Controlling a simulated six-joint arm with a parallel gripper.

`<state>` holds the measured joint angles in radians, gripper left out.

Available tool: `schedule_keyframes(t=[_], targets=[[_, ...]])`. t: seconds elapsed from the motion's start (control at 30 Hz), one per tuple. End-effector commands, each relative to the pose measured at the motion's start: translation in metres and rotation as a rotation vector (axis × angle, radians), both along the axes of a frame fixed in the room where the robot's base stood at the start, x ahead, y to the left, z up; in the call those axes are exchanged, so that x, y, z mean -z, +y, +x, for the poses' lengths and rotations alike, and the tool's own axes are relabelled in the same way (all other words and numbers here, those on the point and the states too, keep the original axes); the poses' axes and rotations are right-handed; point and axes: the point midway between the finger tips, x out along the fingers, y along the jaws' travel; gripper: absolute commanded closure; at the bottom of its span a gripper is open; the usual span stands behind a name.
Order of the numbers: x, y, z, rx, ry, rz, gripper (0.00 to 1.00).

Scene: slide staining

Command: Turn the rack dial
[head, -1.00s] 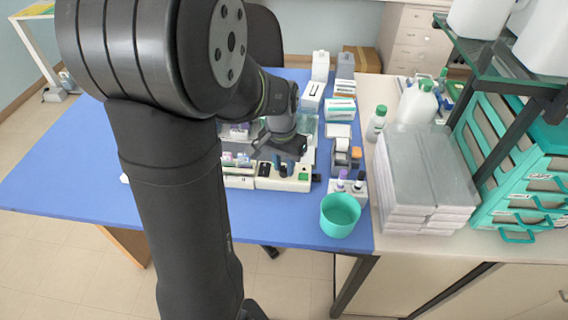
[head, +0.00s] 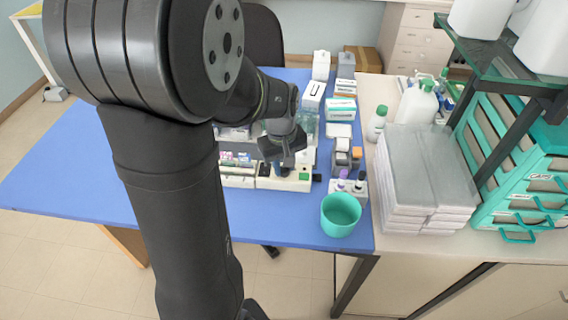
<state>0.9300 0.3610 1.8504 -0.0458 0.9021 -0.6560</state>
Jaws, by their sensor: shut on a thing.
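The staining rack unit (head: 238,181) is a pale box on the blue table, partly hidden behind my arm. Its front strip (head: 285,184) carries dark knobs and a green spot at its right end. My gripper (head: 282,167) points down over this front strip, and its fingers are at a dark knob that I take to be the dial (head: 284,171). The gripper looks closed around it, but the contact is small and mostly covered by the gripper body. Any marking on the dial is too small to read.
A teal cup (head: 340,215) stands near the table's front right edge. Small bottles (head: 358,184) and boxes (head: 340,108) line the table's right side. White stacked trays (head: 420,185) lie on the counter at right. The blue table's front left is clear.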

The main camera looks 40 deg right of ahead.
Motion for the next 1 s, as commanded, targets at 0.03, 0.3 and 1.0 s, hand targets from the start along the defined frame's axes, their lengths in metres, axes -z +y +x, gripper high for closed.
schedule_keyframes(t=[0.03, 0.3, 1.0], targets=[[-0.0013, -0.0007, 0.0007, -0.041, -0.003, -0.004, 0.98], [-0.0014, -0.0005, 0.0004, -0.277, -0.003, -0.004, 0.98], [-0.0015, -0.0002, 0.0004, -0.544, -0.003, -0.005, 0.98]])
